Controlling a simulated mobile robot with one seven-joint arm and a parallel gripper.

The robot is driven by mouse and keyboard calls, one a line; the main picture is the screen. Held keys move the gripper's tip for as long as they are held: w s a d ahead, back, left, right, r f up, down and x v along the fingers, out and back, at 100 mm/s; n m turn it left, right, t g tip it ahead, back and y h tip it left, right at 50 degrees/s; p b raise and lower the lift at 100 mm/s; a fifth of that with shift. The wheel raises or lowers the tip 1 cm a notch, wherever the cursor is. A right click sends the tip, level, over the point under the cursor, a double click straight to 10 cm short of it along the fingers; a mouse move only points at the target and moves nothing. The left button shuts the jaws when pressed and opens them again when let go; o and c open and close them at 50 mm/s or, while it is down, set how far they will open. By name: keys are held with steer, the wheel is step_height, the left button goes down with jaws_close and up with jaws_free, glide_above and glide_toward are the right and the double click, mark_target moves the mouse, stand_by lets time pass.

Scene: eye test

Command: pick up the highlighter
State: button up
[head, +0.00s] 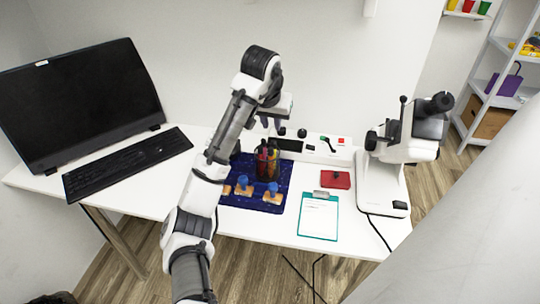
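A dark holder (268,171) with several upright pens or markers in red and other colours stands on a dark blue patterned mat (236,199) on the white desk. The items are too small to tell which one is a highlighter, and I cannot pick one out elsewhere. My gripper (272,124) points down above the desk, just above and behind the holder in the picture, apart from it. Its fingers are small and partly hidden by my arm, so I cannot tell whether they are open. No held object shows.
Blue-topped wooden pieces (272,189) stand on the mat. A monitor (80,100) and keyboard (128,163) are left. A teal clipboard (318,218), red box (336,179), control panel (315,147) and white instrument (385,185) are right. Bare desk shows at the front (260,226).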

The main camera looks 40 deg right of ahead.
mark_target(273, 141)
steer(key=x, duration=0.4)
steer(key=shift+f, duration=0.15)
steer(key=shift+p+x, duration=0.65)
steer(key=shift+x, duration=1.95)
steer(key=shift+w+a, duration=0.15)
jaws_close()
